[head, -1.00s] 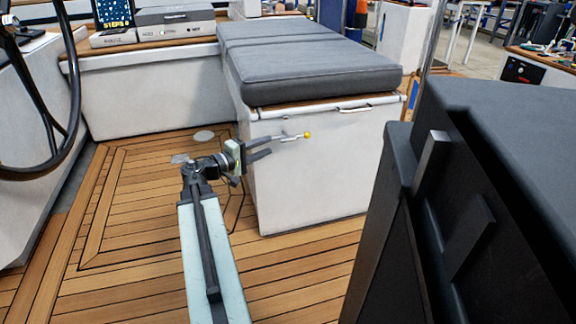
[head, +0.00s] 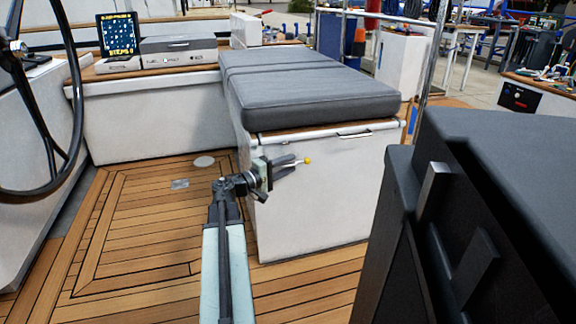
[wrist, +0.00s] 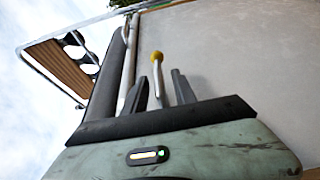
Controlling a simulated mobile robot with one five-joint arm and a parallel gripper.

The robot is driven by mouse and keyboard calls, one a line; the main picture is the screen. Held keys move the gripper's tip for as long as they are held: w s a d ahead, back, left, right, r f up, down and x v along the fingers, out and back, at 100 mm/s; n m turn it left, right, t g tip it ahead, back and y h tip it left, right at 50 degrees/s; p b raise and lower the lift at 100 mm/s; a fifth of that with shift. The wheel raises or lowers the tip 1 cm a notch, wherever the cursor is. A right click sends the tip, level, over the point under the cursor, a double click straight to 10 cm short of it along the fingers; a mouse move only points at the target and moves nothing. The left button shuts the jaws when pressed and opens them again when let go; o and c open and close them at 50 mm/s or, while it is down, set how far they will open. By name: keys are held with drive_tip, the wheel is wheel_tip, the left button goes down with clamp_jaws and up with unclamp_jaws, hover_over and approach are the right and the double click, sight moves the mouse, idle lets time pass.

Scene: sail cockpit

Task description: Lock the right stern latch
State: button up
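The latch lever is a short silver rod with a yellow ball knob (head: 308,160), on the front face of the white locker (head: 325,200) under the grey cushion. It points right and nearly level in the head view. My gripper (head: 293,165) is open, its fingers around the rod and the knob just beyond the tips. In the wrist view the rod and knob (wrist: 157,57) stand between the two dark fingers (wrist: 160,85), with a gap on each side. The rod's base is hidden behind my gripper.
The grey cushion (head: 310,95) tops the locker, with a handle (head: 355,133) on its upper front edge. A dark block-like housing (head: 500,180) stands close at the right. A steering wheel (head: 70,100) is at the left. The teak floor (head: 130,220) is clear.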

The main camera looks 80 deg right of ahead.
clamp_jaws()
idle(1.2)
